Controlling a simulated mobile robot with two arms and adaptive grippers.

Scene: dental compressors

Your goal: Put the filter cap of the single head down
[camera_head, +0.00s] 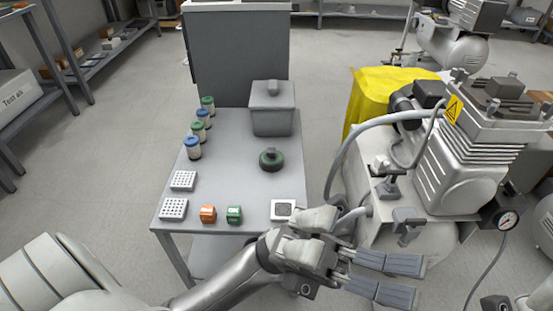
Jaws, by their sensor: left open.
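A round dark cap with a green tint (271,159), which looks like the filter cap, rests on the grey table (235,160), right of its middle. My left gripper (411,281) is in front of the compressor (460,165), to the right of the table's near corner. Its fingers are apart and point right, with nothing seen between them. It is well away from the cap. My left forearm crosses in front of the table's near edge. My right gripper cannot be made out.
The table also holds a lidded grey bin (272,108), several jars (193,147), two white perforated blocks (183,181), an orange box (208,214), a green box (234,214) and a white square piece (283,210). A yellow cloth (375,95) lies behind the compressor. The table's middle is clear.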

